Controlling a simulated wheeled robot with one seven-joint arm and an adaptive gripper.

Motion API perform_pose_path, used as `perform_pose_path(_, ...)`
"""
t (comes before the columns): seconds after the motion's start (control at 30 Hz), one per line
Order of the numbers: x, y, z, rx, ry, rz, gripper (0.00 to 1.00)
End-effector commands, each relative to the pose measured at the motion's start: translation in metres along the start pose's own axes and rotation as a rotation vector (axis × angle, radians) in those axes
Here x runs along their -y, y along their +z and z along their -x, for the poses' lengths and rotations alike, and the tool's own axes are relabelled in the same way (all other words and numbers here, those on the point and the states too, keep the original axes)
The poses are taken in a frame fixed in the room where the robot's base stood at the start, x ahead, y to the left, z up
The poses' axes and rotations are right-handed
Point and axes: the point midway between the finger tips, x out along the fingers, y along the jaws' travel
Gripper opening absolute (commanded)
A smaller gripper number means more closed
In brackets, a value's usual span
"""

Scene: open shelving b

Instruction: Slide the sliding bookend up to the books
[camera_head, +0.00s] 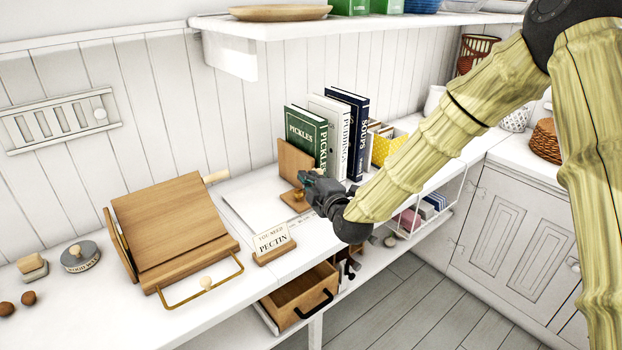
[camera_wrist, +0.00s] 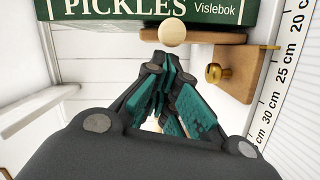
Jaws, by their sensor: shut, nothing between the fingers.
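The sliding bookend (camera_head: 293,158) is a wooden L-shape with an upright panel and a flat foot, standing at the left side of the books. In the wrist view its wood (camera_wrist: 240,72) shows with a brass knob (camera_wrist: 214,73) and a pale round knob (camera_wrist: 172,32). The green PICKLES book (camera_head: 300,128) stands upright beside it, then white PUDDINGS (camera_head: 327,130) and dark blue SOUPS (camera_head: 358,112). I cannot tell whether panel and green book touch. My gripper (camera_head: 306,178) is shut and empty, at the bookend's near side; its fingertips (camera_wrist: 158,66) are close to the panel.
A ruler strip (camera_wrist: 280,85) runs along the right in the wrist view. On the counter are a PECTIN sign (camera_head: 271,240), a wooden stand (camera_head: 172,225) and a white board (camera_head: 250,208). An open drawer (camera_head: 300,296) juts below. A shelf (camera_head: 300,27) hangs above.

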Motion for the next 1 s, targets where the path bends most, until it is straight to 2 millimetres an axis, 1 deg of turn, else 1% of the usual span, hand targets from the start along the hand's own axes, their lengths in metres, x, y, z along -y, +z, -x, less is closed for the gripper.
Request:
perform_pose_path(0.3,-0.002,-0.034,0.003,-0.002,0.000,0.003,0.00)
perform_pose_path(0.37,0.000,-0.031,0.018,0.000,0.000,0.002,0.00)
perform_pose_path(0.6,0.000,-0.031,0.062,0.000,0.000,0.001,0.00)
perform_pose_path(0.8,0.000,-0.031,0.090,0.000,-0.001,0.000,0.00)
perform_pose_path(0.9,-0.001,-0.031,0.098,0.000,0.001,0.000,0.00)
perform_pose_path(0.97,-0.001,-0.031,0.101,0.000,0.001,-0.001,0.09)
perform_pose_path(1.0,-0.001,-0.030,0.102,-0.001,0.001,-0.005,0.16)
